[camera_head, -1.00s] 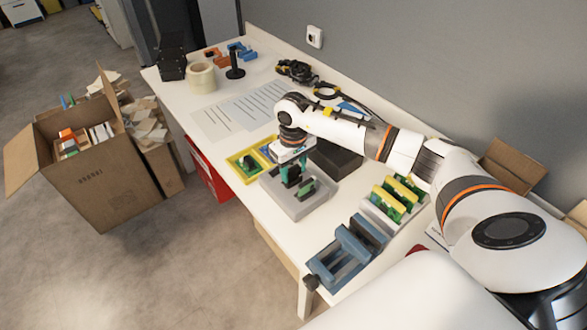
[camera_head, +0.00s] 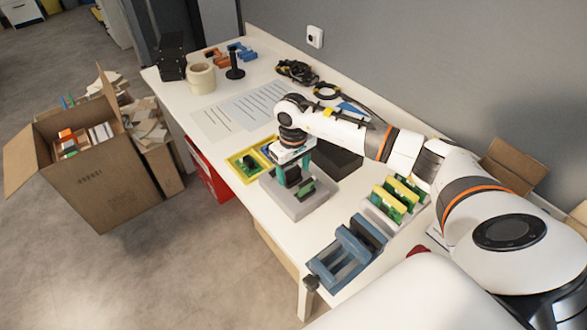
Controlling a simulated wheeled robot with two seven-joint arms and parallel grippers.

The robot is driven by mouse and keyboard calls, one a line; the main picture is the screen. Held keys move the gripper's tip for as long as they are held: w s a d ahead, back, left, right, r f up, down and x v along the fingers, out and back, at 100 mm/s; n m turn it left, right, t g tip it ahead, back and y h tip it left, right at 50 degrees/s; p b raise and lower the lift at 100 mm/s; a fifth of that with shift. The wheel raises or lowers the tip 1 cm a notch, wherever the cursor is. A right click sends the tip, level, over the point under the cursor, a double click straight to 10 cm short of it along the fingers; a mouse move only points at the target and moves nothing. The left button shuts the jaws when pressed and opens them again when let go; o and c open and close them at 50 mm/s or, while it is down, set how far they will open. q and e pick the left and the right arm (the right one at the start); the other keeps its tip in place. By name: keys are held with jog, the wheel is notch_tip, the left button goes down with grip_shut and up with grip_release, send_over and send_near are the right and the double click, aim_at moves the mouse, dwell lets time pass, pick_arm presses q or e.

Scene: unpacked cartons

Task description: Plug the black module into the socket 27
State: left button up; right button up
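A grey socket base (camera_head: 296,206) stands on the white table. A black module (camera_head: 292,176) is upright over it, and a smaller green and black module (camera_head: 307,190) sits on the base toward the front right. My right gripper (camera_head: 300,168) points down over the base, its teal fingers beside the black module. The finger gap is too small and partly hidden, so I cannot tell whether it grips the module. The module's lower edge and any socket number cannot be made out. My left gripper is not in view.
A yellow tray (camera_head: 236,167) holding a dark green part lies left of the base. A holder with yellow-green modules (camera_head: 399,196) and a blue fixture (camera_head: 342,262) stand to the right. A dark box (camera_head: 338,160) is behind. Paper sheets (camera_head: 213,122) lie farther back.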

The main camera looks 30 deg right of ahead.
aim_at(293, 169)
jog(key=shift+o, duration=0.3)
jog(key=shift+r, duration=0.1)
notch_tip(293, 169, up, 12)
jog(key=b, duration=0.1)
dwell(0.3)
dwell(1.7)
